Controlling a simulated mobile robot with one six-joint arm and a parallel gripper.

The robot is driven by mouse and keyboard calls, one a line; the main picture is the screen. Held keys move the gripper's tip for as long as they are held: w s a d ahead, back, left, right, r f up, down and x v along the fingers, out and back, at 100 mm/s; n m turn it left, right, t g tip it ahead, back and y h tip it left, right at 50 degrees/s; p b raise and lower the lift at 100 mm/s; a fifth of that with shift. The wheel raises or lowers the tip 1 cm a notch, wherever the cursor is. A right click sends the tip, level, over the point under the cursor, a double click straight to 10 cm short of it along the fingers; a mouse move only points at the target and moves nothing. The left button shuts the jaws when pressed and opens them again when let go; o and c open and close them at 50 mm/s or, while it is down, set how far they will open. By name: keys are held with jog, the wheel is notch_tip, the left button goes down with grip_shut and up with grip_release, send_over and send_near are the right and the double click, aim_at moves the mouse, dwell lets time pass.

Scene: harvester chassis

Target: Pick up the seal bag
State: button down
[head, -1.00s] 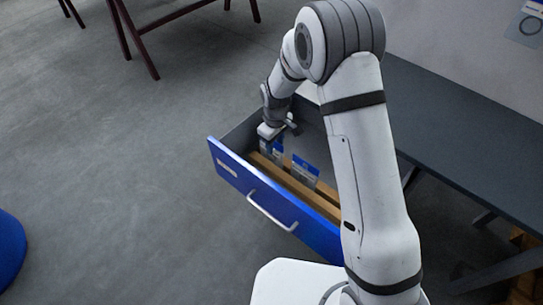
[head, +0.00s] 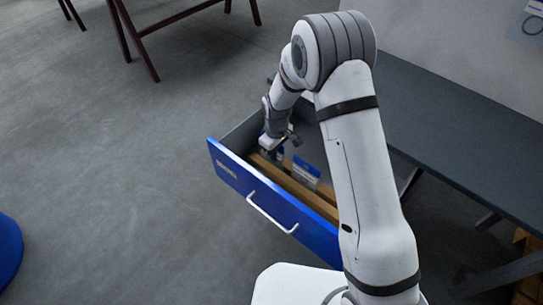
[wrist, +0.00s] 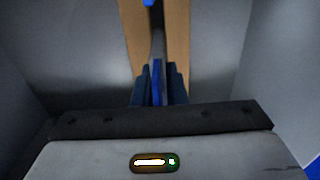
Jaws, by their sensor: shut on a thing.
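The seal bag is a thin bag with a blue top edge. In the wrist view its blue edge (wrist: 157,80) stands upright between the two dark fingers of my gripper (wrist: 160,88), which are shut on it. In the head view my gripper (head: 271,152) is down inside the open drawer (head: 250,188), near its left end. The gripper covers most of the bag there, and its lower part is hidden.
Another bag with a blue header (head: 306,171) stands farther right between tan wooden strips (head: 290,186) in the drawer. Grey drawer walls stand close around my gripper. A dark workbench (head: 450,120) lies to the right.

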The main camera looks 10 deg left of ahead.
jog(key=shift+r, duration=0.1)
notch_tip(320, 180, up, 10)
jog(key=p, duration=0.2)
jog(key=shift+p, duration=0.35)
dwell(0.6)
